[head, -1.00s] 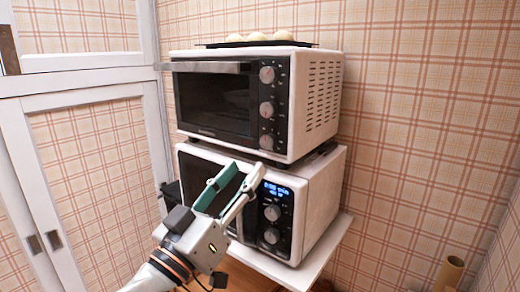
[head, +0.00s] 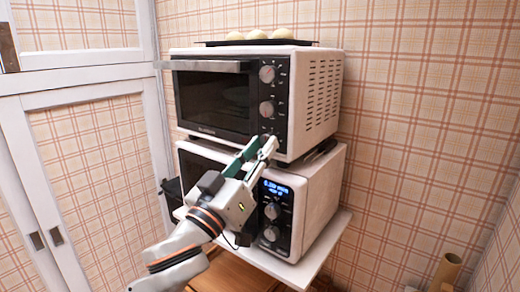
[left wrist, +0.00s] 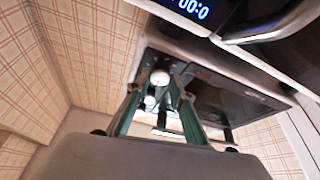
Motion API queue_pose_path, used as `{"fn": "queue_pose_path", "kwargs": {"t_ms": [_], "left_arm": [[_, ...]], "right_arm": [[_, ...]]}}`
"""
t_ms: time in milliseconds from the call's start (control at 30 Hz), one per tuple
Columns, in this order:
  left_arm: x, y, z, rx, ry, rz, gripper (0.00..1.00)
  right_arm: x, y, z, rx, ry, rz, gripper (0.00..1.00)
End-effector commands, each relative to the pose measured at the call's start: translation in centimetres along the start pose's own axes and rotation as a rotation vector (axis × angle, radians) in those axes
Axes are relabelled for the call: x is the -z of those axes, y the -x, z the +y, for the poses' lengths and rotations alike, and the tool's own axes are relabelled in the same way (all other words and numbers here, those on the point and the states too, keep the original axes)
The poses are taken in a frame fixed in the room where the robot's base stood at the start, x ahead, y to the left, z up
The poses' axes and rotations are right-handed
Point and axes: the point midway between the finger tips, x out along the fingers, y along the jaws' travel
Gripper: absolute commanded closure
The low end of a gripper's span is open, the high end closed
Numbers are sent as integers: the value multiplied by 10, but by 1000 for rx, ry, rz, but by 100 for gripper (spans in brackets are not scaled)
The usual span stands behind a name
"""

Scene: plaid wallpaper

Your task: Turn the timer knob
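The white toaster oven (head: 318,95) has a dark front with a column of round knobs. Its top knob (head: 267,74) and middle knob (head: 266,108) are clear in the head view; the bottom knob is mostly hidden behind my fingertips. Which knob is the timer cannot be read. My left gripper (head: 261,146) is at the bottom knob, pointing up at the panel. In the left wrist view the green-sided fingers (left wrist: 155,92) stand apart, with the bottom knob (left wrist: 160,77) showing between them. Contact cannot be seen. My right gripper is out of view.
A white microwave (head: 322,200) with a lit display (head: 277,188) and two knobs stands right under the oven, close to my gripper. A dark tray (head: 222,43) with pale round buns (head: 257,34) lies on the oven. A white shelf (head: 328,248) carries both appliances.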

Motion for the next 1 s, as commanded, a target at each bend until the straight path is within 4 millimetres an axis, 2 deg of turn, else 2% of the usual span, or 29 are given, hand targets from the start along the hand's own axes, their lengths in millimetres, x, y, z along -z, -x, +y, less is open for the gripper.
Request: {"fn": "queue_pose_path", "kwargs": {"t_ms": [33, 67, 533, 1000], "left_arm": [[0, 0, 0, 0, 0, 0, 95], [0, 0, 0, 0, 0, 0, 100], [0, 0, -2, -29, -75, -1, 100], [1, 0, -6, -180, -441, -2, 100]], "right_arm": [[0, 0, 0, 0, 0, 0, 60], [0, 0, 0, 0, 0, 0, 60], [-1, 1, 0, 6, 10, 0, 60], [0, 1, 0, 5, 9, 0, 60]]}}
